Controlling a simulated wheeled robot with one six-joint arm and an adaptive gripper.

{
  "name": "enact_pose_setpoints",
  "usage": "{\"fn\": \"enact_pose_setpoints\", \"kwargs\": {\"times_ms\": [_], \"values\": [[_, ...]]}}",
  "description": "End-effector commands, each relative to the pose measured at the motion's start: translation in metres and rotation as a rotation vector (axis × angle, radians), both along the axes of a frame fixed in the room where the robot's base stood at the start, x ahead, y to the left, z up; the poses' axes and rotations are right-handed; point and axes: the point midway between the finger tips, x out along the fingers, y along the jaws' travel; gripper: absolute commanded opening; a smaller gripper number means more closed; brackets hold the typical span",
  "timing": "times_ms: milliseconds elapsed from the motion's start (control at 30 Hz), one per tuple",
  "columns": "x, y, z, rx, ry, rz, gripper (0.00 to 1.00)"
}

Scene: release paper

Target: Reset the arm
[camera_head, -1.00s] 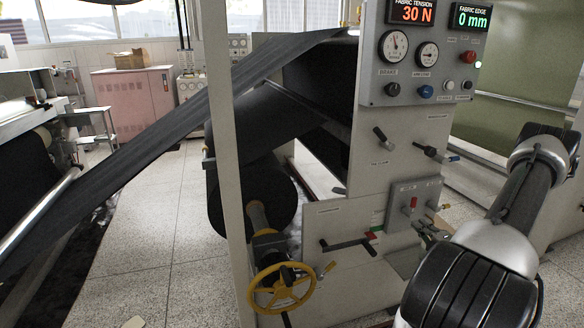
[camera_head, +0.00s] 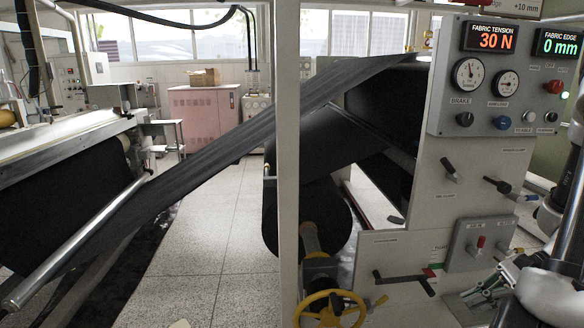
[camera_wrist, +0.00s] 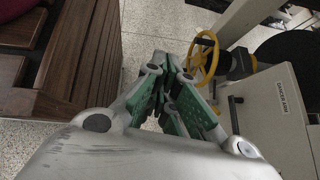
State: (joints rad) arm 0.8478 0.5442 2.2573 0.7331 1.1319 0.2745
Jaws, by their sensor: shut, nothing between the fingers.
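My gripper (camera_wrist: 172,75) is in the middle of the wrist view, with green-padded fingers drawn together and nothing between them. It points over the speckled floor, left of the yellow handwheel (camera_wrist: 203,58) and apart from it. In the head view, part of my arm shows at the right edge, with a greenish part of the gripper low in front of the machine. Most of the arm is out of that view.
The machine's control panel (camera_head: 508,110) reads 30 N and 0 mm. Below it are levers and a yellow handwheel (camera_head: 331,311). Dark fabric (camera_head: 215,150) slants down to a roller at left. Brown slatted furniture (camera_wrist: 78,65) stands left in the wrist view. Floor lies between.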

Motion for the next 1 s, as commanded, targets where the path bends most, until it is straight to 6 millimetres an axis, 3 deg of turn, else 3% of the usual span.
{"fn": "enact_pose_setpoints", "kwargs": {"times_ms": [33,200,500,800,1000], "values": [[-0.009,0.002,0.017,-0.090,-0.058,0.144,0.00],[-0.033,-0.002,0.064,-0.358,-0.228,0.607,0.00],[-0.042,0.000,0.152,-0.788,-0.494,1.208,0.00],[-0.042,0.045,0.220,-1.060,-0.811,1.408,0.00],[-0.040,0.063,0.234,-1.088,-0.914,1.453,0.00]]}}
